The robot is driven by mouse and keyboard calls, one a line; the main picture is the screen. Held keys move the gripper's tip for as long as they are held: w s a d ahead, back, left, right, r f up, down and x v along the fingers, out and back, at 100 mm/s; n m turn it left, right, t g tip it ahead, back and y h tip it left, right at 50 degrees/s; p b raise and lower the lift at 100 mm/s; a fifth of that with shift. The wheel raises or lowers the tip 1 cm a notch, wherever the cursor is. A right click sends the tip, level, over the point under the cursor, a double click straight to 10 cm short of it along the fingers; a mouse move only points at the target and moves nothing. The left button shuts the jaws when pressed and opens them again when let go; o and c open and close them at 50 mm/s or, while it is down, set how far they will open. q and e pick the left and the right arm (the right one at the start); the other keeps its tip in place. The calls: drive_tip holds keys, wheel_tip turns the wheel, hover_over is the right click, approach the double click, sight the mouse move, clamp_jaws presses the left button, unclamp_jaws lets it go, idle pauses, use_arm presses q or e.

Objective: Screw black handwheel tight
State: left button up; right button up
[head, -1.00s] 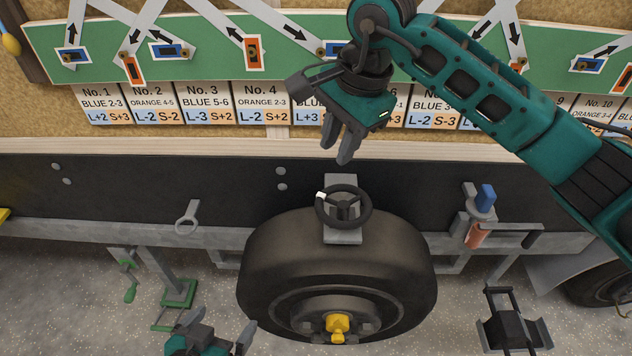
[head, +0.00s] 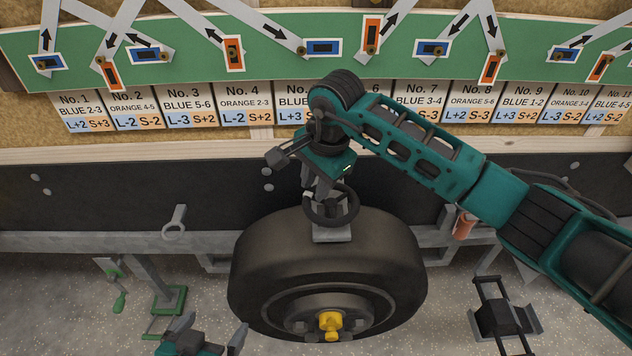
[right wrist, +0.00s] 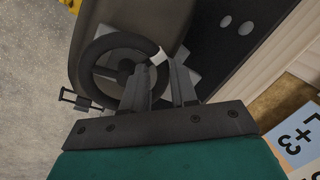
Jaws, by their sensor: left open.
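The black handwheel (head: 352,208) sits on a grey bracket (head: 332,235) above the wheel. In the right wrist view the handwheel (right wrist: 90,58) shows its spokes and a white mark (right wrist: 158,57) on its rim. My right gripper (head: 321,188) points down at the rim's far left part. Its fingers (right wrist: 156,75) are apart, with the white mark showing between their tips. Whether they touch the rim cannot be told. My left gripper (head: 209,332) is open and empty at the bottom edge, left of the wheel, with its fingers spread.
A large tyre (head: 265,250) with a yellow hub (head: 330,325) stands below the handwheel. A dark trailer beam (head: 110,185) runs behind, with a grey ring (head: 174,218) on it. A green-footed stand (head: 168,298) is at the left, a black-and-grey fixture (head: 498,318) at the right.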

drive_tip(key=shift+f, duration=0.25)
clamp_jaws()
